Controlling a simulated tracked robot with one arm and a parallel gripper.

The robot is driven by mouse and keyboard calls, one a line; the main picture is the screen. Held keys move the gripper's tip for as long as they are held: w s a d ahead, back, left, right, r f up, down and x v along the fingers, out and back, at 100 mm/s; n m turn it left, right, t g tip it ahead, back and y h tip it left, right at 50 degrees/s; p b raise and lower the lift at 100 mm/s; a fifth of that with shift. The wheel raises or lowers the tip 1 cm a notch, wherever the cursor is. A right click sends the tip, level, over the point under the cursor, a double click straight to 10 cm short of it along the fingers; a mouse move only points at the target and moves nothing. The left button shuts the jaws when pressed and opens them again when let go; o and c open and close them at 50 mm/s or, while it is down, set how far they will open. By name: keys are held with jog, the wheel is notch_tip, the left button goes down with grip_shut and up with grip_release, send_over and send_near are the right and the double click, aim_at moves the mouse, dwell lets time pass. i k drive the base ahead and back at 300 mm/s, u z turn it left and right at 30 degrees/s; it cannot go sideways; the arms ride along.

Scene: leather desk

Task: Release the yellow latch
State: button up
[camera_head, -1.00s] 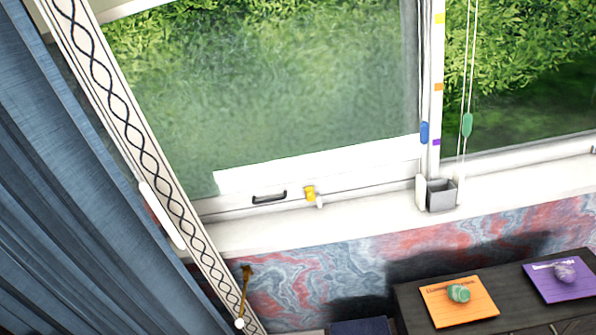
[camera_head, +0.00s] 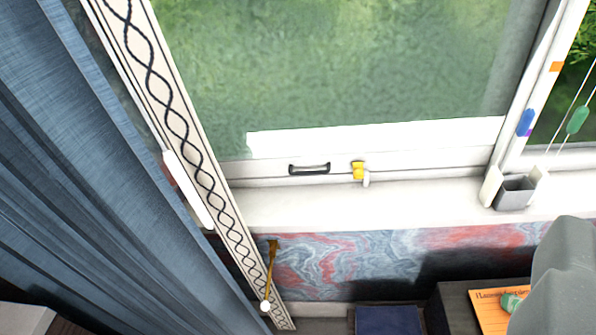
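The small yellow latch (camera_head: 358,171) sits on the bottom rail of the window sash, to the right of the black handle (camera_head: 309,169). A small white piece (camera_head: 366,180) stands against its lower right side. The window sash (camera_head: 400,139) looks shut down against the white sill (camera_head: 330,206). A smooth grey shape at the lower right edge looks like part of my own arm. It is well apart from the latch in the picture. No gripper fingers can be made out.
A blue curtain (camera_head: 85,180) and a patterned trim strip (camera_head: 188,130) border the left. A grey box (camera_head: 515,193) stands on the sill at right, near blue (camera_head: 525,122) and green (camera_head: 577,119) cord pulls. An orange card (camera_head: 490,312) lies below right. The sill before the latch is clear.

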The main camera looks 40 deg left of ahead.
aim_at(359, 173)
jog(key=u, duration=0.45)
jog(key=i, duration=1)
jog(key=z, duration=0.1)
